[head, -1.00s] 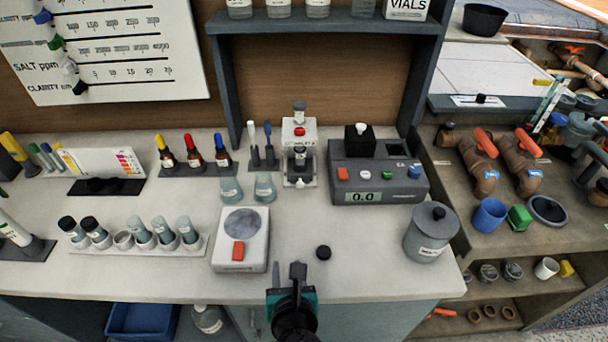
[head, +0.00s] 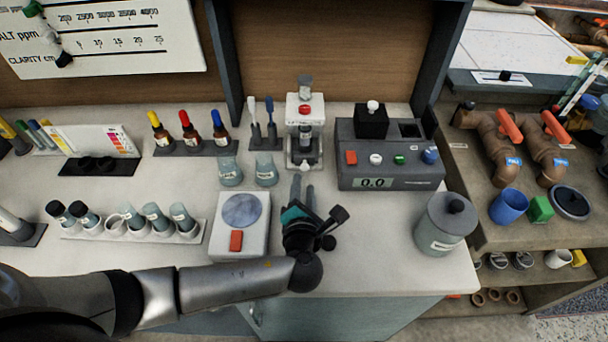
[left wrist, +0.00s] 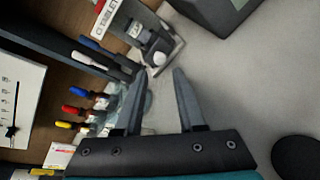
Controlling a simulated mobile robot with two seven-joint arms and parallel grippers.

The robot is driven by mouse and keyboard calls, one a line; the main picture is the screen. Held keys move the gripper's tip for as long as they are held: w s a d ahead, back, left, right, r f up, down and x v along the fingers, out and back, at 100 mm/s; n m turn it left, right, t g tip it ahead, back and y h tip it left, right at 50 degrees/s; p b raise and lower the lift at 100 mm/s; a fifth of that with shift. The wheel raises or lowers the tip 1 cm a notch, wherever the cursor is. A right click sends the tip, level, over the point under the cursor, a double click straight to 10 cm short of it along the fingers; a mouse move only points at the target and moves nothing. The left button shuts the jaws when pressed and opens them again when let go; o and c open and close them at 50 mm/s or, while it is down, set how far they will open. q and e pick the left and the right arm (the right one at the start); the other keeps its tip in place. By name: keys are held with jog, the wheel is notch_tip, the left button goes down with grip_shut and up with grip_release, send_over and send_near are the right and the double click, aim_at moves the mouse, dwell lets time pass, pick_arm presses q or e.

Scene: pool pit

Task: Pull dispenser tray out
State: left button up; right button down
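The tablet dispenser (head: 304,108) is a white and grey stand with a red button, at the back of the counter. A small white knob (head: 305,168) sits low at its front, apparently on the tray. In the left wrist view the dispenser (left wrist: 130,20) is at the top, with the knob (left wrist: 159,59) just beyond my fingertips. My left gripper (head: 303,183) is in front of the dispenser, pointing at it. It also shows in the left wrist view (left wrist: 159,76), its fingers apart with nothing between them. My right gripper is not in view.
Two glass flasks (head: 265,169) stand left of the dispenser, near my left finger. A grey meter (head: 389,160) stands right of it. A white scale (head: 240,212) is left of my gripper, and a grey lidded jar (head: 440,228) is at the right. The counter between meter and jar is clear.

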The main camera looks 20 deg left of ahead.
aim_at(304, 169)
pick_arm(q)
jog(key=b+x, duration=0.1)
jog(key=x, duration=0.4)
jog(key=shift+w+a+f, duration=0.1)
jog(key=shift+w, duration=0.3)
jog(key=shift+c, duration=0.3)
grip_shut()
dwell(0.7)
